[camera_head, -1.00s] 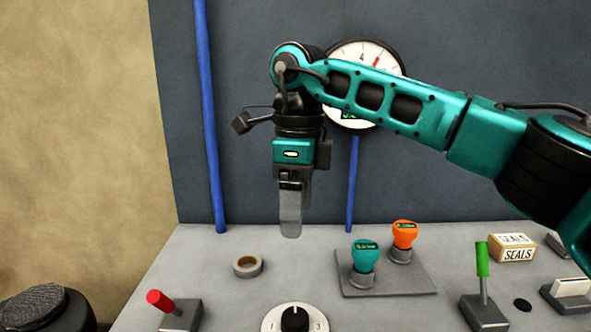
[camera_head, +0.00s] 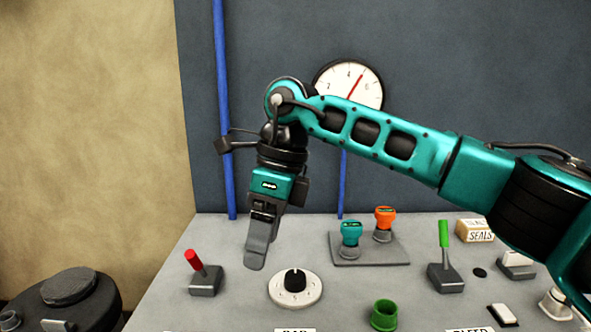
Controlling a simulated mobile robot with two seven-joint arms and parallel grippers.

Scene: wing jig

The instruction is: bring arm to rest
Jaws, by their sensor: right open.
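My right arm comes in from the right side, and its gripper (camera_head: 256,258) points down over the left part of the grey bench (camera_head: 215,228). Its fingers show nearly edge-on, one in front of the other, and nothing is seen between them. The jaws are open. The fingertips appear just left of the dial knob (camera_head: 294,282) and right of the red-handled lever (camera_head: 202,274); I cannot tell how high they are above the bench. My left gripper does not show.
A teal-capped stamp (camera_head: 350,234) and an orange-capped one (camera_head: 384,219) stand on a grey plate. A green lever (camera_head: 445,247), a SEALS box (camera_head: 475,231) and a green cup (camera_head: 383,315) are further right and in front. A gauge (camera_head: 348,82) and blue pipes (camera_head: 224,120) are on the back wall.

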